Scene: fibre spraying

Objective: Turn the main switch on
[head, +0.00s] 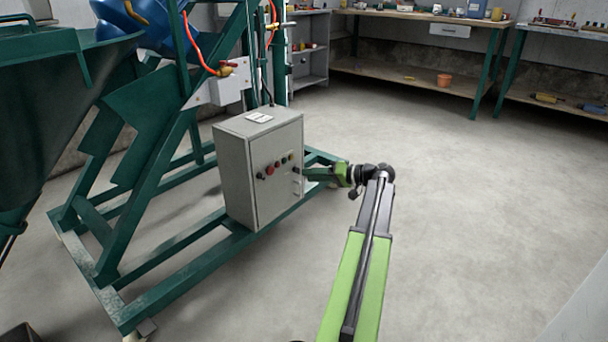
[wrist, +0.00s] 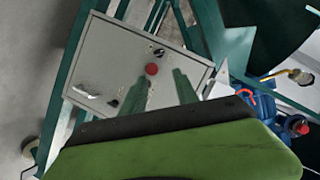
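A grey control cabinet (head: 236,165) stands on the green frame, its door facing right. The door carries a black knob (head: 260,176), a red button (head: 269,170) and other small controls in a row. The task's main switch is not labelled clearly enough to tell which control it is. My gripper (head: 303,171) is at the door's right side. In the wrist view the two green fingers of my gripper (wrist: 161,74) are spread apart with nothing held between them. Beyond them show a red button (wrist: 151,69) and a black knob (wrist: 158,52). Contact cannot be told.
The green frame's base beams (head: 205,258) run around the cabinet. A door handle (wrist: 85,92) shows in the wrist view. Workbenches (head: 420,75) stand along the back wall, with an orange pot (head: 444,80) on the lower shelf. The floor to the right is clear.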

